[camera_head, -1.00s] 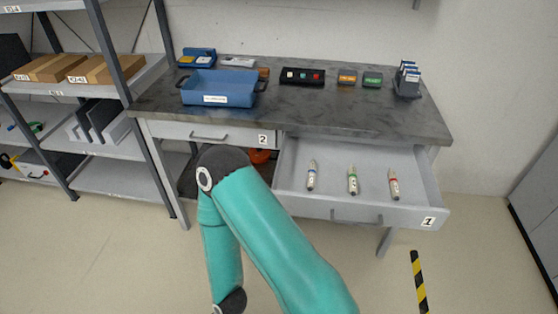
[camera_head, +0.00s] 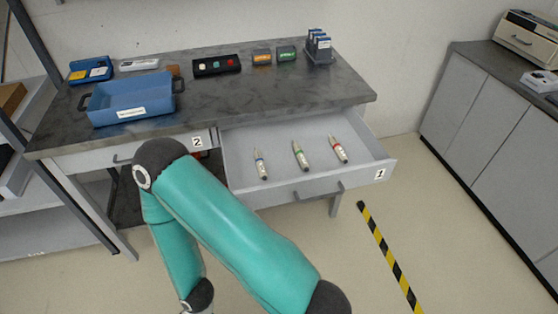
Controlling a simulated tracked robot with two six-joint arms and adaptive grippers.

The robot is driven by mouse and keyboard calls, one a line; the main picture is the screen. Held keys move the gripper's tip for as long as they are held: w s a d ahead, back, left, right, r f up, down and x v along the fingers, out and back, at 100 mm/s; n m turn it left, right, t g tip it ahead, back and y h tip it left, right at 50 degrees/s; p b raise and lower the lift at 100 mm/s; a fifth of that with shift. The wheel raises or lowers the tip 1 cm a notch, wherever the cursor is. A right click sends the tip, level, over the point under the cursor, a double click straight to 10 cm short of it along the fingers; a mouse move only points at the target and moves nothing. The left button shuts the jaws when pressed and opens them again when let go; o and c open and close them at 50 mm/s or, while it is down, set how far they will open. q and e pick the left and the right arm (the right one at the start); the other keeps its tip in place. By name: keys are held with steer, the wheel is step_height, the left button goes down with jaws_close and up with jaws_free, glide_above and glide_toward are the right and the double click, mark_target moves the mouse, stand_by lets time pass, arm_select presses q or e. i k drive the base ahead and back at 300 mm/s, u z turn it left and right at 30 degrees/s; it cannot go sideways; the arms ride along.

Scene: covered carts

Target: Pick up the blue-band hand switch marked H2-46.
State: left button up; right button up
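The blue-band hand switch (camera_head: 261,164) lies in the open drawer marked 1 (camera_head: 318,182), at the left of a row of three pale stick-shaped switches. A green-band switch (camera_head: 300,155) lies in the middle and a red-band switch (camera_head: 338,149) at the right. They are apart from one another. The marking on the blue-band switch is too small to read. One teal arm of mine crosses the lower part of the view, left of and in front of the drawer. Neither of my grippers is in view.
On the grey worktop (camera_head: 280,98) stand a blue tray (camera_head: 130,101), a black button box (camera_head: 217,65), orange and green boxes, and a dark holder (camera_head: 318,50). Closed drawer 2 (camera_head: 130,154) is partly behind my arm.

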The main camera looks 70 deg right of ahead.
mark_target(260, 166)
steer(key=z, duration=4.3)
steer(key=k, duration=0.1)
steer(key=u, duration=2.7)
steer(key=i, duration=0.5)
steer(key=u, duration=0.25)
steer(key=k, duration=0.5)
steer(key=z, duration=0.15)
